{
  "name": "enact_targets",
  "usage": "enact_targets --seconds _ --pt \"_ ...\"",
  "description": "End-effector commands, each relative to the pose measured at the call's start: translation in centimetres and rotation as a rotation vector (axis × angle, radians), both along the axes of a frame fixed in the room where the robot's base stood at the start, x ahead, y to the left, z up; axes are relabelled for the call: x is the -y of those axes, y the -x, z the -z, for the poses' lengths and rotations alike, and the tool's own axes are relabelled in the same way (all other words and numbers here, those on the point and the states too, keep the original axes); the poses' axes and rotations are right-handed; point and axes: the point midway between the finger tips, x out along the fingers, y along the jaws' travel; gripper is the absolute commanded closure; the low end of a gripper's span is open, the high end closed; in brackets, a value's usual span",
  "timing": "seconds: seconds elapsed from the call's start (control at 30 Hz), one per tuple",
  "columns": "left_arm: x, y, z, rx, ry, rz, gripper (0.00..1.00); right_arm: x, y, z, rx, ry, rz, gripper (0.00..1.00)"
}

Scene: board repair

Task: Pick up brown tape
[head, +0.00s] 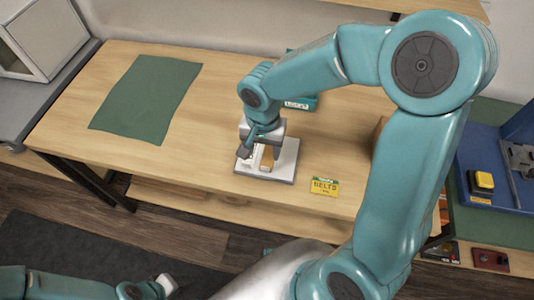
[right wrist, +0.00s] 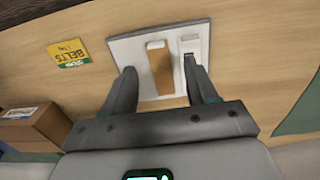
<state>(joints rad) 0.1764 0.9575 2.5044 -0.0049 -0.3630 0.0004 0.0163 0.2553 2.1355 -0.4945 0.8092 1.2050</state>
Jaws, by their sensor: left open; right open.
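The brown tape (right wrist: 160,70) is a short tan-brown strip on a white board (right wrist: 128,45). In the right wrist view it lies between the two fingers of my right gripper (right wrist: 165,85), which is open around it. In the head view the brown tape (head: 267,157) shows on the white board (head: 285,165), partly hidden by my right gripper (head: 252,150). Whether the fingers touch the tape or board cannot be told. My left gripper (head: 166,284) is low at the bottom left, away from the table, and open; its fingers are small in view.
A yellow BELTS card (head: 325,187) lies right of the board. A green mat (head: 147,98) covers the table's left part. A teal box (head: 302,102) stands behind my right arm. A cardboard box (right wrist: 38,125) is at the left in the wrist view. Bare wood lies between mat and board.

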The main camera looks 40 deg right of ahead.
Motion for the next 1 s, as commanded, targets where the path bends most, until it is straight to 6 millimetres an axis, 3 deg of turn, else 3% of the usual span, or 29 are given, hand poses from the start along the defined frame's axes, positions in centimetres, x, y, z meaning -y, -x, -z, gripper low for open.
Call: enact_targets --seconds 0.23,0.5,0.77,0.8,0.97,1.0 --pt "0.0 0.0 0.1 -0.001 0.000 0.001 0.57 0.0 0.1 2.2 -0.002 -0.001 -0.001 0.43" --pt "0.0 0.0 0.3 0.000 0.000 0.001 0.57 0.0 0.2 6.3 -0.003 0.000 -0.002 0.43" --pt "0.0 0.0 0.3 0.000 0.000 0.001 0.57 -0.1 0.0 6.7 0.001 -0.001 -0.002 0.43" --pt "0.0 0.0 0.3 0.000 0.000 0.001 0.57 -0.1 0.0 6.7 0.001 -0.001 -0.002 0.46" --pt "0.0 0.0 0.3 0.000 0.000 0.001 0.57 0.0 0.0 6.7 0.001 -0.001 -0.002 0.98" --pt "0.0 0.0 0.3 0.000 0.000 0.000 0.57 0.0 0.0 6.7 0.001 -0.001 -0.002 1.00"
